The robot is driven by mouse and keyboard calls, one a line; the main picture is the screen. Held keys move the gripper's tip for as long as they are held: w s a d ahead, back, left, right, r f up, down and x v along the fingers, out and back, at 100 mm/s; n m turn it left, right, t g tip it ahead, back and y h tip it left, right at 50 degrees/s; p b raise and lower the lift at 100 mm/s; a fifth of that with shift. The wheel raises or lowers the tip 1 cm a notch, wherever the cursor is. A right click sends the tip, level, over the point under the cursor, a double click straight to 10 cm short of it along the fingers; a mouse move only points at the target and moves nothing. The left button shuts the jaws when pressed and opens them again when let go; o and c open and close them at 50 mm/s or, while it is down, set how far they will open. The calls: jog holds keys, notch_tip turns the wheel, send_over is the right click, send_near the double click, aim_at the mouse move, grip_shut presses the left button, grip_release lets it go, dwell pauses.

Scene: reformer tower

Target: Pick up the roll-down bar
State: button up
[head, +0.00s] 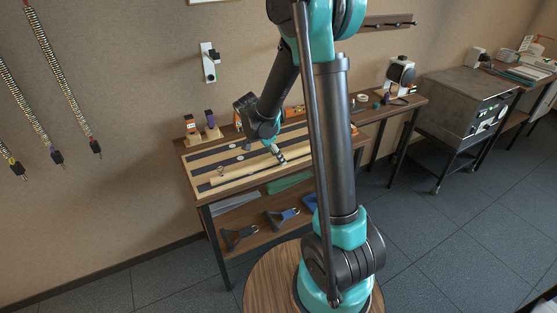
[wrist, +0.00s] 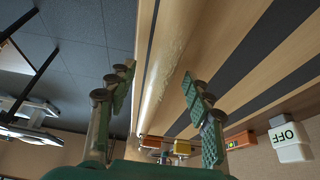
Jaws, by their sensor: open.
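The roll-down bar (head: 243,179) is a long, pale wooden rod lying along the front part of the wooden table. In the wrist view the bar (wrist: 172,58) runs lengthwise between my fingers and looks round and smooth. My gripper (head: 281,157) is over the table at the bar's right part, pointing down. In the wrist view my gripper (wrist: 159,72) is open, with one padded finger to each side of the bar. I cannot tell whether either finger touches it. My arm hides the right end of the bar in the head view.
Dark strips (head: 232,160) line the tabletop behind the bar. Small stands with orange-labelled items (head: 191,130) are at the back left. A white OFF block (wrist: 290,141) shows in the wrist view. Handles (head: 283,218) lie on the shelf below. A metal cabinet (head: 455,105) stands right.

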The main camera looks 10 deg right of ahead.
grip_shut()
dwell(0.3)
jog(key=shift+r, duration=0.15)
dwell(0.3)
